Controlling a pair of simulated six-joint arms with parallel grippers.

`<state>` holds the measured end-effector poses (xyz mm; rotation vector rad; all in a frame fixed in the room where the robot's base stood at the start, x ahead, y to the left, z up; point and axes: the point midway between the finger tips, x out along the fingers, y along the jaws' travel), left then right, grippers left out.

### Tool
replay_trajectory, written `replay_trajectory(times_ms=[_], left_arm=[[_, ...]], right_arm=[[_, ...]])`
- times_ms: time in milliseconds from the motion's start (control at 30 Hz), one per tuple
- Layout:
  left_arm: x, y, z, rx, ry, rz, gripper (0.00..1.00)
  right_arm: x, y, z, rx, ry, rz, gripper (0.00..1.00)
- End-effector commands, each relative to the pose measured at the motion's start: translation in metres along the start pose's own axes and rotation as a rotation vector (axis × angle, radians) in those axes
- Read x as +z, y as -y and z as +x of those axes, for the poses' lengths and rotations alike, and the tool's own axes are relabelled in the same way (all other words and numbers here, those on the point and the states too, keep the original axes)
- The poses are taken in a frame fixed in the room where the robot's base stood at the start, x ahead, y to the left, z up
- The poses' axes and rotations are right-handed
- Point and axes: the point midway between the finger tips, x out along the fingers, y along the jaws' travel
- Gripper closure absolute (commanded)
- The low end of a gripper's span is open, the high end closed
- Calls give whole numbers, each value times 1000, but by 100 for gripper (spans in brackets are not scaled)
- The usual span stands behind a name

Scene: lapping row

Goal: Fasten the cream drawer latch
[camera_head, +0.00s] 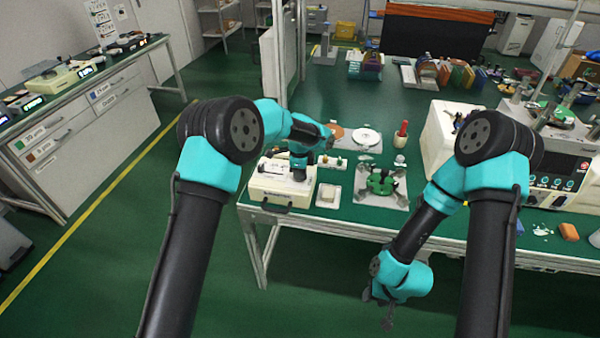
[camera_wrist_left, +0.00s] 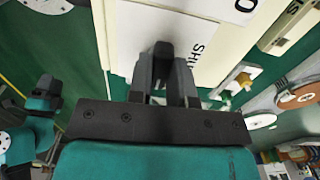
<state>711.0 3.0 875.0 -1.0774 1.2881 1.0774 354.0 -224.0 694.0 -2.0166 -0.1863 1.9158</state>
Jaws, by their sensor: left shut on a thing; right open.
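The cream drawer unit (camera_head: 268,188) stands at the left end of the green-topped bench, with a dark handle (camera_head: 275,208) on its front. My left gripper (camera_head: 298,174) is over its top. In the left wrist view, the fingers (camera_wrist_left: 165,72) are shut on a dark latch lever (camera_wrist_left: 163,48) above a white label (camera_wrist_left: 190,28) with partly covered lettering. The fingers hide much of the lever, so I cannot tell whether it is fastened. My right gripper (camera_head: 388,308) is open and empty, hanging low in front of the bench.
A small cream tray (camera_head: 328,196) and a green fixture (camera_head: 381,182) stand right of the drawer unit. A large instrument (camera_head: 545,183) fills the right side.

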Motion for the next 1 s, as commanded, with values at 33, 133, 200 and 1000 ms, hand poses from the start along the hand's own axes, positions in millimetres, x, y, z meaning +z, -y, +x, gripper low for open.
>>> replay_trajectory(times_ms=[33, 133, 200, 1000], left_arm=[[0, 0, 0, 0, 0, -14, 100], [0, 0, 0, 0, 0, -55, 100], [0, 0, 0, 0, 0, -92, 100], [0, 0, 0, 0, 0, -797, 100]], right_arm=[[0, 0, 0, 0, 0, 0, 57], [0, 0, 0, 0, 0, 0, 57], [0, 0, 0, 0, 0, 0, 57], [0, 0, 0, 0, 0, 0, 57]])
